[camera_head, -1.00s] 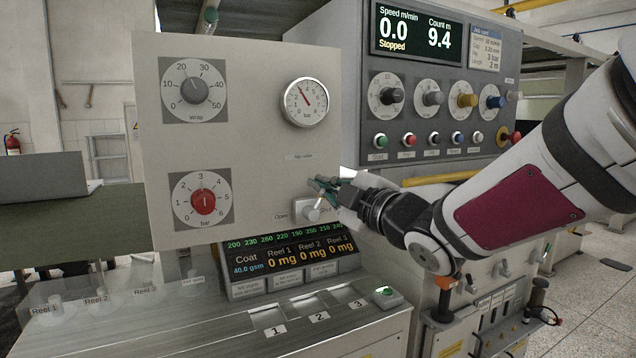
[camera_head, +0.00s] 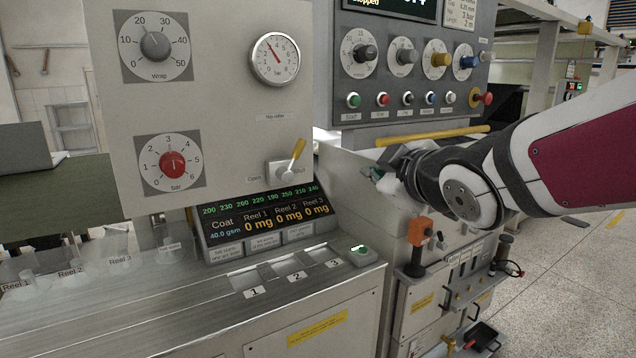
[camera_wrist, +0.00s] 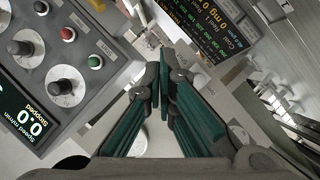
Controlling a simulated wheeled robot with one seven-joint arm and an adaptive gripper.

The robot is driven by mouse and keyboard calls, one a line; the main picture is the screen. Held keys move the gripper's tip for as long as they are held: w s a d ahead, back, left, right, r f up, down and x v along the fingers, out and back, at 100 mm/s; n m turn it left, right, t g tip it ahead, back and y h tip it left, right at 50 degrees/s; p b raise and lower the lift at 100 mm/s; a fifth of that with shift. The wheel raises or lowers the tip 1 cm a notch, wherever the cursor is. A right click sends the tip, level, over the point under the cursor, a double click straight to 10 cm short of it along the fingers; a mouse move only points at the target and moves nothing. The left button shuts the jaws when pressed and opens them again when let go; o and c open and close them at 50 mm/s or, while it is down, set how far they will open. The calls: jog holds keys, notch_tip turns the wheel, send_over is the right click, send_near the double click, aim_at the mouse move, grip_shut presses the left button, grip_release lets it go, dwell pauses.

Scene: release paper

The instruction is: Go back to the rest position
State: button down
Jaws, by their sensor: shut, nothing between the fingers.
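My gripper (camera_head: 374,174) is at the right of the grey panel, in front of the machine's side. In the head view it is small and partly hidden by my wrist. In the wrist view my gripper's green-padded fingers (camera_wrist: 164,62) come together at their tips, with nothing between them. The nip roller lever (camera_head: 297,150) on the panel has a yellow handle tilted up to the right, between the labels Open and Shut. My gripper is to the right of this lever and apart from it.
The panel (camera_head: 222,150) carries the wrap knob, red bar knob and a gauge. A control box (camera_head: 420,75) with several knobs and buttons stands behind. A yellow bar (camera_head: 432,135) runs just above my wrist. An orange-topped box (camera_head: 420,230) is below my arm. Open floor (camera_head: 560,290) lies right.

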jog(key=s+d+f+m+g+h, duration=0.4)
jog(key=s+d+f+m, duration=0.3)
jog(key=s, duration=0.3)
jog(key=s+d+f+m+g, duration=0.1)
jog(key=s+f+m+g, duration=0.1)
jog(key=s, duration=0.6)
jog(key=s+d+f+m+g, duration=0.1)
jog(key=s+f+m+g, duration=0.2)
jog(key=s, duration=0.6)
jog(key=shift+s+d+f+g, duration=0.3)
jog(key=shift+g, duration=0.1)
